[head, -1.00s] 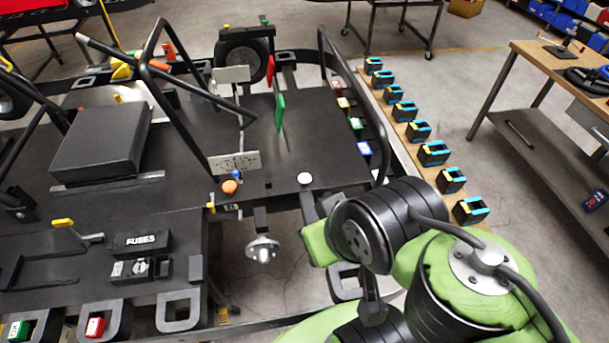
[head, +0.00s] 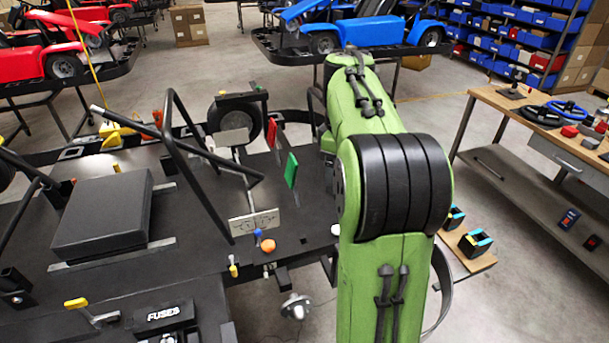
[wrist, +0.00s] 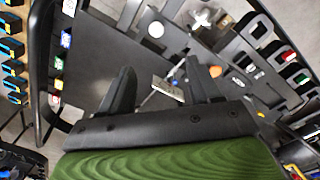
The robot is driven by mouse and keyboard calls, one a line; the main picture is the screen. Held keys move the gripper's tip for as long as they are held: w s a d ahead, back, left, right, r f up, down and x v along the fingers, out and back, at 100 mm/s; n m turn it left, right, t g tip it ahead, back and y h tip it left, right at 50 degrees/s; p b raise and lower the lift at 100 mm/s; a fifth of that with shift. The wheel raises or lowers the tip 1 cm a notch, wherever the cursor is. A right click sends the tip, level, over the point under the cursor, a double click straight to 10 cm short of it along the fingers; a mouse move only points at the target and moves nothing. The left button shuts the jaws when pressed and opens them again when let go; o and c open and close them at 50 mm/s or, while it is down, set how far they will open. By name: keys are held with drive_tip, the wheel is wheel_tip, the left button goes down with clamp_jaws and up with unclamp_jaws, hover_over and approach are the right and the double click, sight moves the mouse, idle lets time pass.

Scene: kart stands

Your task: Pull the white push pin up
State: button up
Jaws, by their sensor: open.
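The white push pin (head: 335,229) shows as a small round white knob on the dark kart stand, right at the left edge of my green arm in the head view. In the wrist view the round white knob (wrist: 156,29) stands on the dark deck beyond my fingertips, apart from them. My gripper (wrist: 160,78) is open and empty, with its two black fingers spread over the deck. In the head view my arm hides the gripper.
An orange knob (head: 268,246) and a blue one (head: 258,233) stand left of the white pin, by a metal plate (head: 254,221). Red and green upright panels (head: 291,170) stand behind. A black tube frame (wrist: 42,70) runs along the left in the wrist view.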

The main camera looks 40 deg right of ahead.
drive_tip(key=f+b, duration=0.1)
drive_tip(key=f, duration=0.4)
drive_tip(key=f+b, duration=0.2)
drive_tip(key=f, duration=0.3)
drive_tip(key=d+f+b, duration=0.1)
drive_tip(key=f, duration=0.4)
drive_tip(key=shift+s+d, duration=0.1)
drive_tip(key=shift+f, duration=0.6)
drive_tip(key=shift+c, duration=0.4)
